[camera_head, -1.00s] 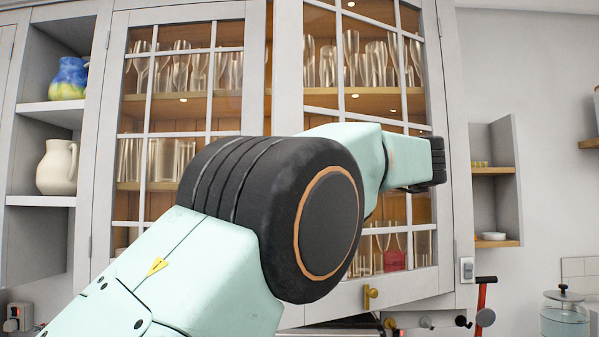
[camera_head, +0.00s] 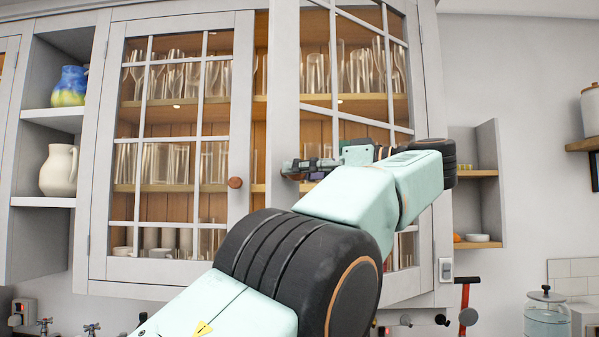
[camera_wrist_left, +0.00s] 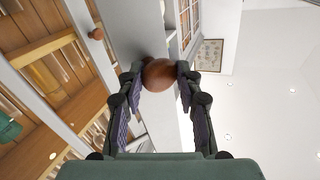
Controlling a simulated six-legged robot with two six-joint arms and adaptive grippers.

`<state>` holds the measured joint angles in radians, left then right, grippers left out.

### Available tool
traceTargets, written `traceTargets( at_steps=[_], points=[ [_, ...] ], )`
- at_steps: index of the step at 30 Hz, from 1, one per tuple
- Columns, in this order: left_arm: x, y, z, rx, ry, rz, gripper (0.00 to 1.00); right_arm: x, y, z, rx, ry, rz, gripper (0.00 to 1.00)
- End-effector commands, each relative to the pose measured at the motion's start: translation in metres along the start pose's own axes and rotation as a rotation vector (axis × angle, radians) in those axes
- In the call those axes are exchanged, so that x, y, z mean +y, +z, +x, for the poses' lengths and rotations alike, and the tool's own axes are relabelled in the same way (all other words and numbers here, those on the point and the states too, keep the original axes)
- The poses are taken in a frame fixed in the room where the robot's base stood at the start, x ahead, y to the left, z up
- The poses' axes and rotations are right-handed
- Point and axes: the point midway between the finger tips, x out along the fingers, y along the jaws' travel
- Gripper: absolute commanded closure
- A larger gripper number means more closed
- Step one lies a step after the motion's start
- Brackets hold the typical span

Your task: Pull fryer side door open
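The glazed cabinet has two glass doors. The left door (camera_head: 245,150) is shut and has a round brown knob (camera_head: 235,182). The right door (camera_head: 287,110) stands ajar, with a gap along its free edge. My left gripper (camera_head: 290,170) is at the free edge of that door. In the left wrist view the right door's round brown knob (camera_wrist_left: 158,75) sits between the two fingertips of my left gripper (camera_wrist_left: 159,78), which close in on both its sides. The knob is hidden by the gripper in the head view. My right gripper is out of view.
Glasses stand on the shelves behind the panes. Open shelves at the left hold a blue-yellow jug (camera_head: 70,87) and a cream jug (camera_head: 59,170). A small open shelf (camera_head: 480,238) is right of the cabinet. A glass jar (camera_head: 547,314) stands at lower right.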

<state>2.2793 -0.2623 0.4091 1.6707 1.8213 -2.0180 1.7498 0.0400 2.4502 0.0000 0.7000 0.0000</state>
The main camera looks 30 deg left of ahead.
Motion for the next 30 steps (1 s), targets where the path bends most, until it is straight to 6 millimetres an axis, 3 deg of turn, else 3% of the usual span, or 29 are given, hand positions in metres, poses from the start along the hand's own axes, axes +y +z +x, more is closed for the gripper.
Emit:
traceTargets(
  at_steps=[21,22,30],
  points=[
    [-0.0012,0.0018,-0.0024,-0.008,-0.012,0.001,1.00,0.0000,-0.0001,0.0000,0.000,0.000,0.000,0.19],
    [-0.0013,0.0018,-0.0024,-0.008,-0.012,0.001,0.63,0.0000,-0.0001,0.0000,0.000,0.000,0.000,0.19],
    [-0.0018,0.0010,-0.0036,-0.006,-0.012,0.000,0.43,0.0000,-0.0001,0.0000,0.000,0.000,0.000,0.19]
  ],
)
